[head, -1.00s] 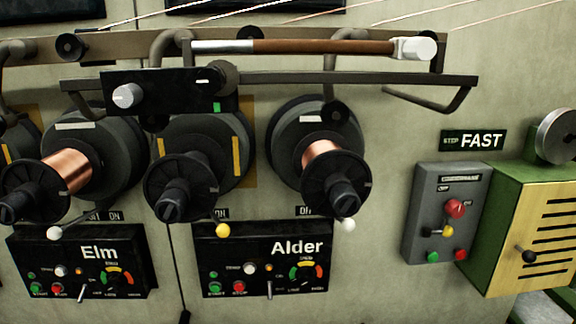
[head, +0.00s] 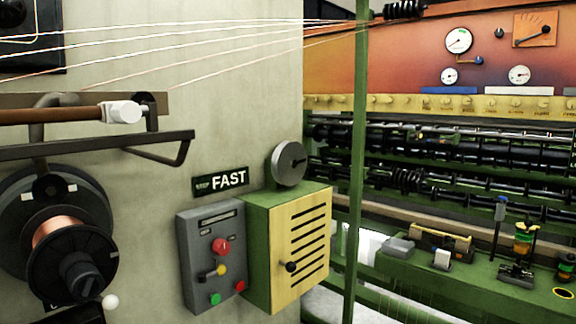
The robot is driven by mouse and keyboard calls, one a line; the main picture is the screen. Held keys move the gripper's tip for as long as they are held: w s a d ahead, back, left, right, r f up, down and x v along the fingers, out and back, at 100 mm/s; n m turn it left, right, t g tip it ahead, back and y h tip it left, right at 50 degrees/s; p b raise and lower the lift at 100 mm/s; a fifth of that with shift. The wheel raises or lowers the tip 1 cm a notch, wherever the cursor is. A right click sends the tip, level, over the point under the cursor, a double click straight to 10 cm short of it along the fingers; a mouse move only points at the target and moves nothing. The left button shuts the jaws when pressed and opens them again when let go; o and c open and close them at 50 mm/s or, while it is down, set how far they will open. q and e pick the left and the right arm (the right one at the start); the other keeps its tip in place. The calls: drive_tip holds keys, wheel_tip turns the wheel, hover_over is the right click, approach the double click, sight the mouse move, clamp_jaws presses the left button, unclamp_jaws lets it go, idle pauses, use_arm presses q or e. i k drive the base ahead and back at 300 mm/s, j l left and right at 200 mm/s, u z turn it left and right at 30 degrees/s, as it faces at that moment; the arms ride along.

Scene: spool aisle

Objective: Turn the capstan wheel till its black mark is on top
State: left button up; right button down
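A grey round wheel (head: 285,166), which looks like the capstan wheel, stands upright on top of a green box with a yellow slatted front in the head view. A small dark mark or hub shows right of the wheel's middle, not at its top; I cannot tell which it is. Neither of my grippers is in view.
Left of the green box (head: 259,240) is a grey control box (head: 186,246) with red, yellow and green knobs. A FAST sign (head: 221,181) hangs above it. A copper spool (head: 56,232) is at far left. A green post (head: 358,150) and a machine bench (head: 475,275) are at right.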

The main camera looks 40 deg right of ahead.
sight(289, 158)
drive_tip(key=z, duration=1.4)
drive_tip(key=l+u, duration=0.1)
drive_tip(key=u, duration=0.5)
drive_tip(key=i+l+u, duration=0.1)
drive_tip(key=l+u, duration=0.25)
drive_tip(key=l, duration=0.2)
drive_tip(key=i+l+u, duration=0.1)
drive_tip(key=l+u, duration=0.25)
drive_tip(key=l, duration=0.15)
drive_tip(key=l+u, duration=0.1)
drive_tip(key=l, duration=1.75)
drive_tip(key=k+l+u, duration=0.15)
drive_tip(key=l, duration=0.75)
